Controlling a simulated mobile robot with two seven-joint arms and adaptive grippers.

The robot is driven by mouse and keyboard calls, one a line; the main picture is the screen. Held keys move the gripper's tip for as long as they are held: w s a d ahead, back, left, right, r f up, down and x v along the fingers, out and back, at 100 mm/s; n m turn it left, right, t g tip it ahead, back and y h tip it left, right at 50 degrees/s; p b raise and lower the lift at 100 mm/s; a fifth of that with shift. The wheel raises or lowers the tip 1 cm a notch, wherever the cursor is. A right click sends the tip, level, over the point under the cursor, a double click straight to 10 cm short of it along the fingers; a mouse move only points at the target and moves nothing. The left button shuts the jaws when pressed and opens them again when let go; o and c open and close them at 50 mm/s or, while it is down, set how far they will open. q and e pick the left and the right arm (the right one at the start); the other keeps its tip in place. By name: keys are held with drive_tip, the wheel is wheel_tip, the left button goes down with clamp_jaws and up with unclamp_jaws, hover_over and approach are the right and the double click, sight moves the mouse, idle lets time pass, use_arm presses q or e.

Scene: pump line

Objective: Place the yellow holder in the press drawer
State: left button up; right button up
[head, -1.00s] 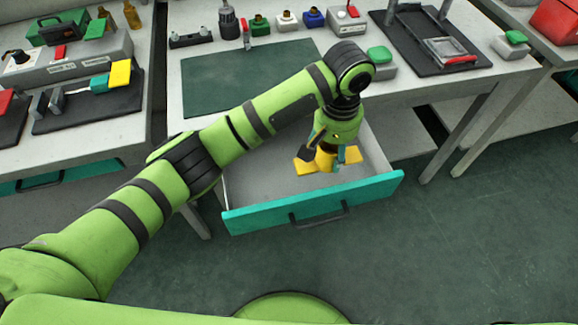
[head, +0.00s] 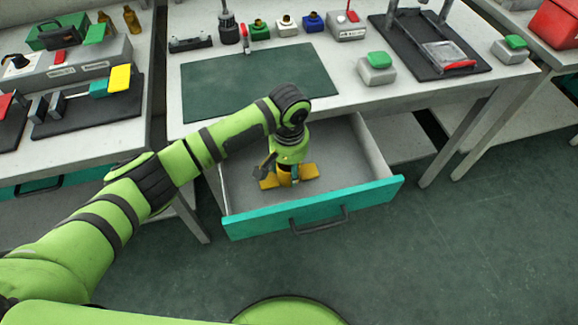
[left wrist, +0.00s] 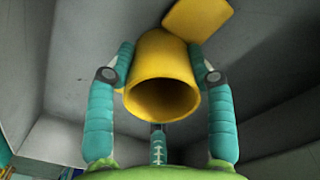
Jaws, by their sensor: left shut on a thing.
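The yellow holder (head: 309,171) is a short round cup on flat plates. It is inside the outline of the open press drawer (head: 370,199), which has a teal front, a dark handle and a grey inside. My left gripper (head: 287,172) points down and is shut on the holder. In the left wrist view the holder's cup (left wrist: 163,85) sits between the teal fingers (left wrist: 160,65), its open mouth facing the camera. One yellow plate shows beyond it, with grey drawer walls around. I cannot tell whether the holder touches the drawer floor. My right gripper is not in view.
The table above the drawer carries a dark green mat (head: 240,82), a box with a green button (head: 377,66) and a black-based press frame (head: 415,50). A second table (head: 95,138) with fixtures stands at left. Inside the drawer, room is free at right.

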use_arm(q)
drive_tip(key=o, duration=1.3)
drive_tip(key=shift+f, duration=0.1)
drive_tip(key=shift+c, duration=0.2)
wheel_tip(320, 180, up, 12)
drive_tip(key=shift+r+p, duration=0.2)
drive_tip(key=shift+p, duration=0.25)
